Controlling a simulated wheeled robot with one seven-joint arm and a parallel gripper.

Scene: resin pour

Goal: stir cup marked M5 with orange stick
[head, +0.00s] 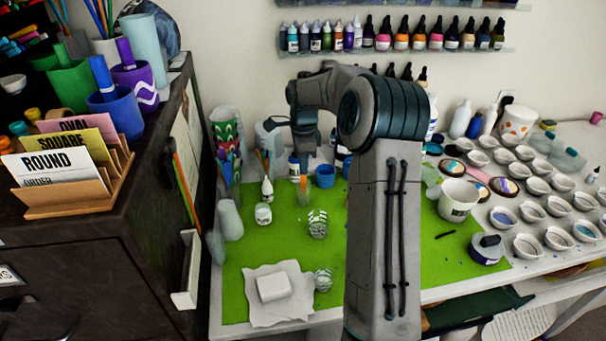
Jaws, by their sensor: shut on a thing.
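My gripper (304,160) points down over the back of the green mat (268,226). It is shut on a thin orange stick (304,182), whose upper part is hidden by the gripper. The stick's lower end reaches into a small clear cup (304,199) on the mat. Whether it touches the bottom cannot be told. I cannot read an M5 mark on this cup or on any other.
A blue cup (325,176) stands close to the right of the clear cup. A white bottle (267,189) stands to its left. A white block (273,287) lies on paper at the front. My arm hides the mat's middle. A white bucket (457,201) and several small bowls stand right.

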